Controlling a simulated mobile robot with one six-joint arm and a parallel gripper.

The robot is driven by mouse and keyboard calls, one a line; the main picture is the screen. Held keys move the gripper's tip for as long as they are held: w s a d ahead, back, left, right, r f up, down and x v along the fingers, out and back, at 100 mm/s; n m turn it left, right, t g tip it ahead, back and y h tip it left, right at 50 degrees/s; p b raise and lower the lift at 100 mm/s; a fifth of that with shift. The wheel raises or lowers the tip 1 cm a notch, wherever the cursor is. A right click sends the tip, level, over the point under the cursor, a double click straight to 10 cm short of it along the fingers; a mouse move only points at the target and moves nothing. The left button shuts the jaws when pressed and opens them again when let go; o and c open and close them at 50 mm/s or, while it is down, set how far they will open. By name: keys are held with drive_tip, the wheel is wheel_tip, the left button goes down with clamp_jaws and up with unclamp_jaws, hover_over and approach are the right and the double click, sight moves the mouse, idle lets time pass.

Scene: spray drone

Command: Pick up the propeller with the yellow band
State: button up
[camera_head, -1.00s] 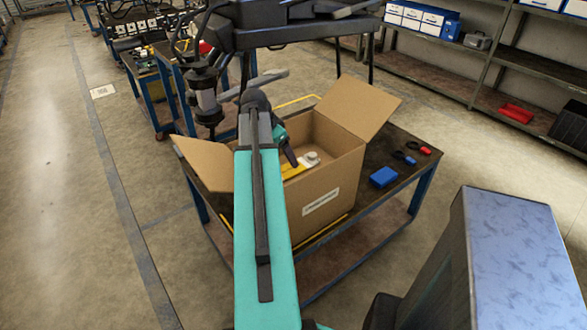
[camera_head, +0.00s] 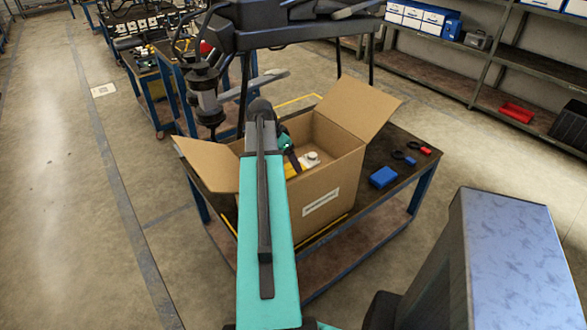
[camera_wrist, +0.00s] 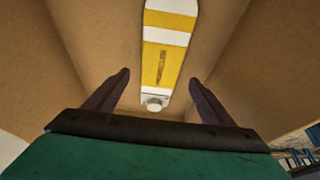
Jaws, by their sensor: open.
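The propeller with yellow and white bands (camera_wrist: 162,62) lies inside the open cardboard box (camera_head: 332,190). In the wrist view it runs upward from between the fingertips, with a round white hub at its near end. In the head view only a yellow and white part of it (camera_head: 311,159) shows; my arm and the box wall hide the rest. My gripper (camera_wrist: 160,78) is open, its two dark fingers apart on either side of the propeller's near end, with nothing held between them. The gap in height between fingers and propeller is hard to judge.
The box stands on a workbench (camera_head: 405,160) with its flaps folded out and its walls close around my gripper. A blue block (camera_head: 383,177) and small red and black items lie right of it. A large drone frame (camera_head: 290,33) hangs over the bench's back.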

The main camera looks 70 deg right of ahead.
sight(291, 169)
drive_tip(key=shift+p+x, duration=0.4)
drive_tip(key=shift+x, duration=1.3)
drive_tip(key=shift+d+r, duration=0.1)
drive_tip(key=c, duration=1.2)
drive_tip(key=shift+r, duration=0.15)
drive_tip(key=shift+r+b, duration=1.05)
drive_tip(key=shift+r, duration=3.8)
